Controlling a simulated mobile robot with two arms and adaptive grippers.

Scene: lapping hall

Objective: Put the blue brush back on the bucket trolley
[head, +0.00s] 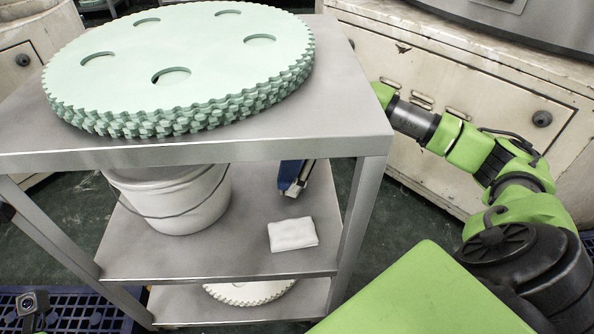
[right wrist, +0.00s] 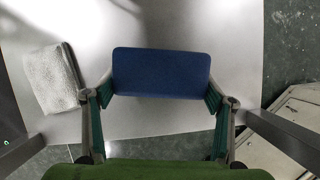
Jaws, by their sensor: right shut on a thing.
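The bucket trolley (head: 360,150) is a grey metal trolley with several shelves. A white bucket (head: 185,200) with a wire handle stands on its middle shelf (head: 230,255). The blue brush (head: 290,172) is at the right of that shelf, behind the bucket and cloth, partly hidden by the top shelf. My right gripper (head: 297,186) is shut on it. In the right wrist view, the blue brush (right wrist: 161,72) sits between both fingers, over the grey shelf surface. I cannot tell if it touches the shelf. My left gripper is not in view.
A folded white cloth (head: 293,234) lies on the middle shelf near the brush. Stacked pale green toothed discs (head: 200,55) cover much of the top shelf. A pale disc (head: 250,292) lies on the bottom shelf. A worn cream machine (head: 450,90) stands behind my right arm.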

